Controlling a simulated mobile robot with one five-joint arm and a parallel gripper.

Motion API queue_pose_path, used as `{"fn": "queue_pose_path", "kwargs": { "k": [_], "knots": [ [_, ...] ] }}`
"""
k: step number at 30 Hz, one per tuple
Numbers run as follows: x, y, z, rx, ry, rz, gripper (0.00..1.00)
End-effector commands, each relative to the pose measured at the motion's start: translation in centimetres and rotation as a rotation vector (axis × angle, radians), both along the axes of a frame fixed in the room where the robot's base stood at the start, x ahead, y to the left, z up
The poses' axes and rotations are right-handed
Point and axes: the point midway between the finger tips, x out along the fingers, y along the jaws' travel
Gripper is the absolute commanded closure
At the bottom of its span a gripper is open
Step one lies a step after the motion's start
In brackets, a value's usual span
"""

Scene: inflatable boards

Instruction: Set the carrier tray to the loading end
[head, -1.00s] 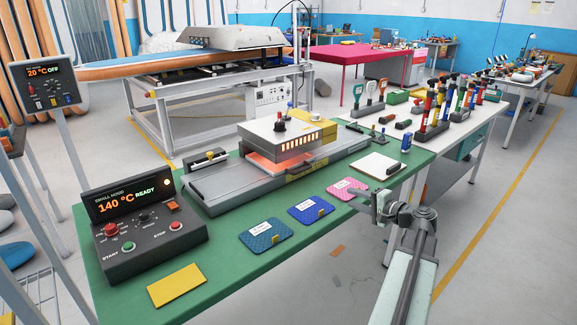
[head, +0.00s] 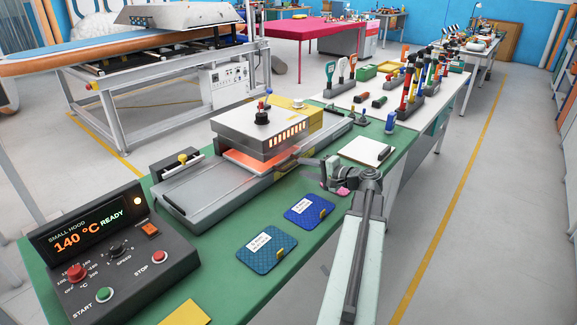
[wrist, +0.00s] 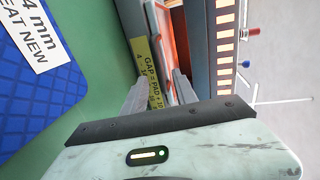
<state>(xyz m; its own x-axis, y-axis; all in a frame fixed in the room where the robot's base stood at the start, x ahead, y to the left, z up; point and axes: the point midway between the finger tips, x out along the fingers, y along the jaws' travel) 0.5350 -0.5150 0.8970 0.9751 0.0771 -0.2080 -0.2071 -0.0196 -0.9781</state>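The small hood machine's long grey bed (head: 190,200) lies on the green bench. Its hood (head: 262,130) stands over the middle, with a row of lit slots. A flat orange-lit plate (head: 255,163) shows under the hood; I cannot tell surely whether it is the carrier tray. My gripper (head: 308,162) is at the bed's front edge, beside the hood. In the wrist view my gripper (wrist: 158,88) has its two fingers apart, with a yellow gap label (wrist: 147,65) showing beyond and between them. Nothing is visibly held; contact is unclear.
The control box (head: 110,255) reads 140 °C READY at the front left. Teal (head: 266,249) and blue (head: 309,210) pads lie on the bench; a pink pad (head: 343,191) is mostly hidden by my arm.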

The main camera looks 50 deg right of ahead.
Motion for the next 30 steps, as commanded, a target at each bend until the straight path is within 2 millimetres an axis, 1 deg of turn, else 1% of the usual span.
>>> {"fn": "queue_pose_path", "kwargs": {
  "k": [1, 3, 6, 9, 13, 19, 20, 21, 23, 30],
  "knots": [
    [1.2, 0.1, -0.5, 0.0, 0.0, 0.005, 0.66],
    [2.6, 0.2, -0.8, 0.0, 0.0, 0.004, 0.66],
    [4.2, 0.4, -1.1, 0.0, 0.0, 0.004, 0.66],
    [5.4, 0.5, -1.3, 0.001, 0.0, 0.004, 0.66],
    [6.0, 0.6, -1.3, 0.0, 0.0, 0.002, 0.66],
    [6.0, 0.6, -1.3, 0.0, 0.0, 0.002, 0.66],
    [6.0, 0.6, -1.3, 0.0, 0.0, 0.002, 0.71],
    [6.0, 0.6, -1.3, 0.001, 0.0, 0.003, 0.82],
    [6.0, 0.7, -1.3, 0.001, 0.0, 0.003, 0.99],
    [6.0, 0.7, -1.3, 0.001, 0.0, 0.003, 1.0]
  ]
}}
